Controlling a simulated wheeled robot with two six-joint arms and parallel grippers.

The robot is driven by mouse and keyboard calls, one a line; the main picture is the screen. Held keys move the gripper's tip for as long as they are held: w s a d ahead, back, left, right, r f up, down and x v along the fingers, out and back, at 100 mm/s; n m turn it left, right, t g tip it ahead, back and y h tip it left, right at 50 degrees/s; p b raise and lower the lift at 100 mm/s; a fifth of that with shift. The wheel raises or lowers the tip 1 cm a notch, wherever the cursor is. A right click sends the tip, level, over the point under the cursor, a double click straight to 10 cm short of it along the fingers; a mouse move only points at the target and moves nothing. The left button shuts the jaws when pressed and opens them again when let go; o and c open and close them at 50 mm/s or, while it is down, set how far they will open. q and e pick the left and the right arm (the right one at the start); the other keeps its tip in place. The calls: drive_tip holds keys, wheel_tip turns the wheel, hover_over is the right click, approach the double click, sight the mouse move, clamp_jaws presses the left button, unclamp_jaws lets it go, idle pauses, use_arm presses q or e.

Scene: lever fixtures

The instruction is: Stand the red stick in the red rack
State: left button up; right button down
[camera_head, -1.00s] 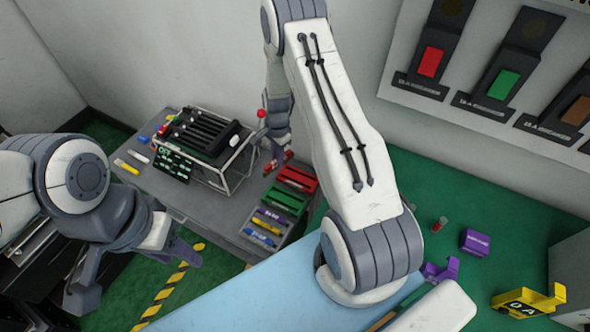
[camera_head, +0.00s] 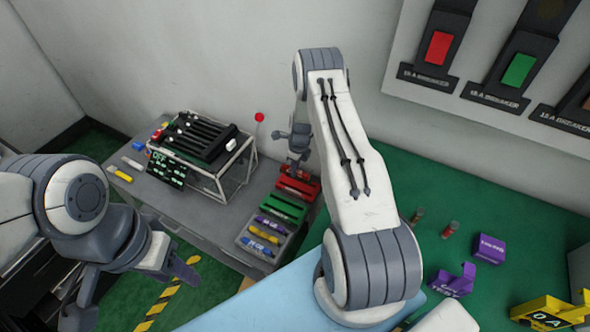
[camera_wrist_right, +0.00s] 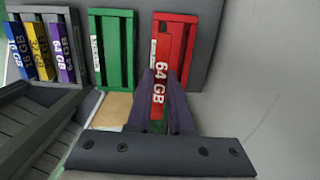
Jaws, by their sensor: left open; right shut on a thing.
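The red rack (camera_head: 297,190) stands on the grey side table, at the right end of the row. It also shows in the right wrist view (camera_wrist_right: 188,35). My right gripper (camera_head: 297,158) is just above the rack, shut on the red stick (camera_wrist_right: 159,86), which carries a white "64 GB" label. The stick lines up with the left part of the rack in the wrist view. I cannot tell whether its lower end is in a slot or above it. My left gripper (camera_head: 130,292) is open and empty at the lower left, away from the rack.
A green rack (camera_head: 283,207) stands beside the red one. A holder (camera_head: 246,240) with purple, yellow and blue sticks is nearer me. A black device on a wire frame (camera_head: 235,172) stands left, with a red-tipped lever (camera_head: 259,117).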

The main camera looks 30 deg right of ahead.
drive_tip(key=b, duration=0.5)
hover_over(295, 184)
drive_tip(key=s+a, duration=0.1)
drive_tip(key=s, duration=0.1)
drive_tip(key=shift+w+a+f, duration=0.1)
drive_tip(key=shift+f, duration=2.8)
drive_tip(key=shift+f+b, duration=1.25)
drive_tip(key=shift+f, duration=0.35)
drive_tip(key=c, duration=0.7)
unclamp_jaws()
drive_tip(key=shift+c, duration=0.2)
drive_tip(key=shift+r, duration=0.1)
drive_tip(key=r, duration=0.7)
drive_tip(key=s+r, duration=0.1)
drive_tip(key=r, duration=0.2)
drive_tip(key=shift+d+r, duration=0.2)
drive_tip(key=shift+d, duration=0.1)
